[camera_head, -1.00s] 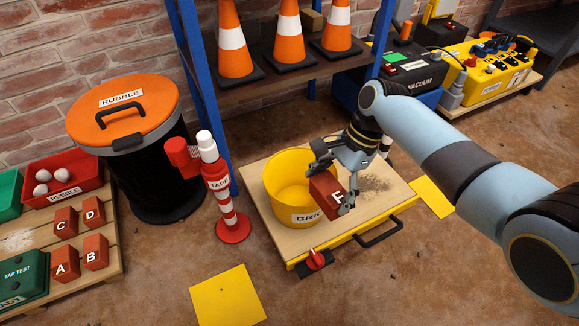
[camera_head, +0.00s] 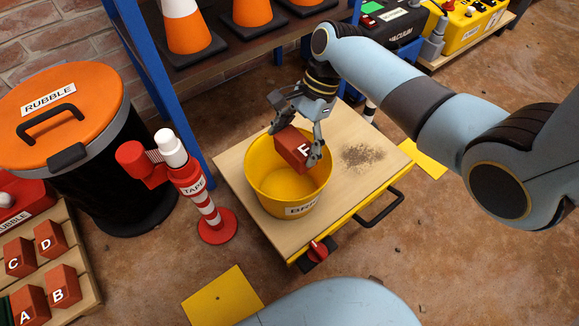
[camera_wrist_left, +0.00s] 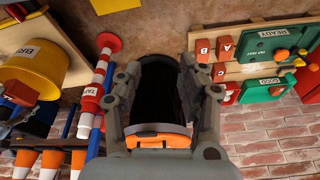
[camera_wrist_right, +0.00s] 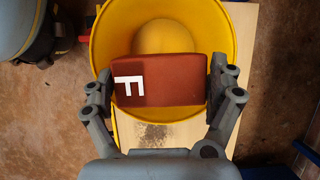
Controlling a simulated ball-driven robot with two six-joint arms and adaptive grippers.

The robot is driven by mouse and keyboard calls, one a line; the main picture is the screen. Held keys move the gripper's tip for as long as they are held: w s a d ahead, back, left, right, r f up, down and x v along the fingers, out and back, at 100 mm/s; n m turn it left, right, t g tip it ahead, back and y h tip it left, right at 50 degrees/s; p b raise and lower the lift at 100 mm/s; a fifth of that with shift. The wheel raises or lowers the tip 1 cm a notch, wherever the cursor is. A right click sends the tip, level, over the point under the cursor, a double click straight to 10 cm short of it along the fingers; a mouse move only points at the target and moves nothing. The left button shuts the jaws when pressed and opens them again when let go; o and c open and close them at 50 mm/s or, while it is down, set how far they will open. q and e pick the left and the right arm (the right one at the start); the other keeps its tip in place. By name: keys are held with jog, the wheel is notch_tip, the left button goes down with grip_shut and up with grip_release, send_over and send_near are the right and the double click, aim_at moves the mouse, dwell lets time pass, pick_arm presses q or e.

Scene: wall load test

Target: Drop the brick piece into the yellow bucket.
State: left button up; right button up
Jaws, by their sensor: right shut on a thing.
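The brick piece (camera_head: 293,149) is red-brown with a white F. My right gripper (camera_head: 296,136) is shut on it and holds it over the mouth of the yellow bucket (camera_head: 262,192). In the right wrist view the brick (camera_wrist_right: 175,80) sits between both fingers of the right gripper (camera_wrist_right: 160,88), with the bucket's yellow rim (camera_wrist_right: 103,22) around and beneath it. The bucket stands on a wooden-topped cart (camera_head: 237,172). My left gripper (camera_wrist_left: 160,100) shows in the left wrist view, its fingers apart with nothing between them.
A red-and-white tape post (camera_head: 195,185) stands left of the cart. A black rubble bin with an orange lid (camera_head: 85,110) is farther left. Several lettered bricks (camera_head: 48,240) lie on a pallet at the left. Traffic cones (camera_head: 188,30) stand on the shelf behind.

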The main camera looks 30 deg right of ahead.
jog(key=shift+f+b, duration=0.85)
jog(key=shift+f, duration=0.1)
pick_arm(q)
jog(key=shift+w+f+t, duration=0.4)
jog(key=shift+f+t, duration=0.1)
jog(key=shift+f, duration=0.25)
jog(key=shift+w+f+t, duration=0.45)
jog(key=shift+f+t, duration=0.05)
jog(key=shift+f, duration=0.2)
jog(key=shift+w+f+t, duration=0.4)
jog(key=shift+f+t, duration=0.1)
jog(key=shift+f, duration=0.25)
pick_arm(e)
jog(key=shift+f, duration=0.1)
jog(key=o, duration=1.4)
jog(key=shift+c, duration=0.2)
jog(key=v, duration=1.2)
jog(key=shift+a, duration=0.1)
